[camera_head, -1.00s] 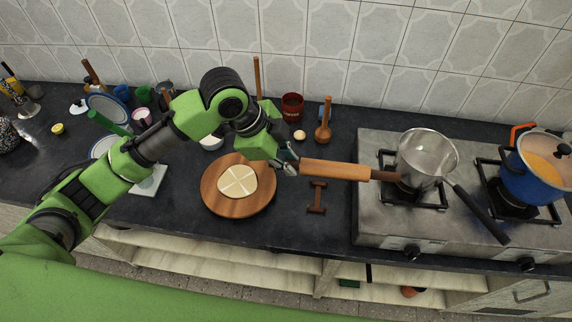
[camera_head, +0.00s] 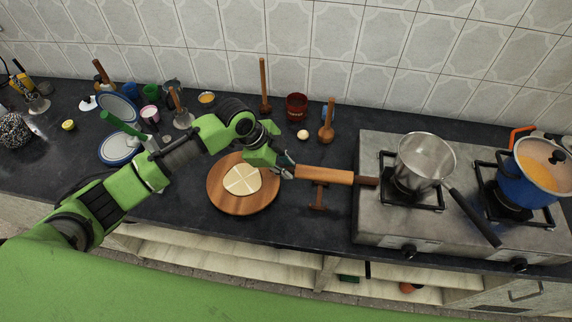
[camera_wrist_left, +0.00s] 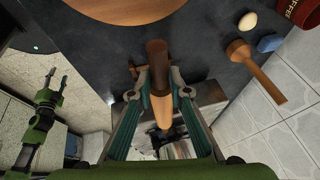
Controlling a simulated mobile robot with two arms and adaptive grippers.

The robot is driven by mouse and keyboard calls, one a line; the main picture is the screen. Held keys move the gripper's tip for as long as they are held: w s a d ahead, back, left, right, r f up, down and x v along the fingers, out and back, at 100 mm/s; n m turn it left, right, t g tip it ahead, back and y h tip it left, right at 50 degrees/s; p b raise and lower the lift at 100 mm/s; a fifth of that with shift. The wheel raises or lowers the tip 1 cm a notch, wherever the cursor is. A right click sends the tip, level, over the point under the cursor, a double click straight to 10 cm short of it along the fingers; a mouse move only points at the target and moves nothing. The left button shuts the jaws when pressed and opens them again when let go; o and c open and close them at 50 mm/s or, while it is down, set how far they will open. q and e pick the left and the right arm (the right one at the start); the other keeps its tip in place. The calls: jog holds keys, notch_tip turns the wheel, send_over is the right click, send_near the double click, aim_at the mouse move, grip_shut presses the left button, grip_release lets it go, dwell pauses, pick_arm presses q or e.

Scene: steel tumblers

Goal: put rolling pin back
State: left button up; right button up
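The rolling pin (camera_head: 324,175) has an orange-brown body and a dark handle. My left gripper (camera_head: 284,166) is shut on its left end and holds it roughly level above the counter. In the left wrist view the rolling pin (camera_wrist_left: 163,113) lies between the fingers of the left gripper (camera_wrist_left: 160,90). A small dark-wood stand (camera_head: 317,198) is on the counter just below the pin in the head view, its upper part hidden by the pin.
A round wooden board (camera_head: 225,204) with flat dough (camera_head: 242,180) lies left of the pin. The stove (camera_head: 378,228) with a steel pot (camera_head: 425,160) is close on the right. A wooden masher (camera_head: 327,130), egg (camera_head: 303,134) and red jar (camera_head: 296,106) stand behind.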

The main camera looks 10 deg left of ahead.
pick_arm(q)
jog(key=shift+o, duration=1)
jog(key=shift+r, duration=0.15)
jog(key=shift+a+r, duration=0.2)
jog(key=shift+r, duration=0.1)
jog(key=b+v, duration=0.2)
jog(key=v, duration=0.9)
jog(key=shift+s, duration=0.1)
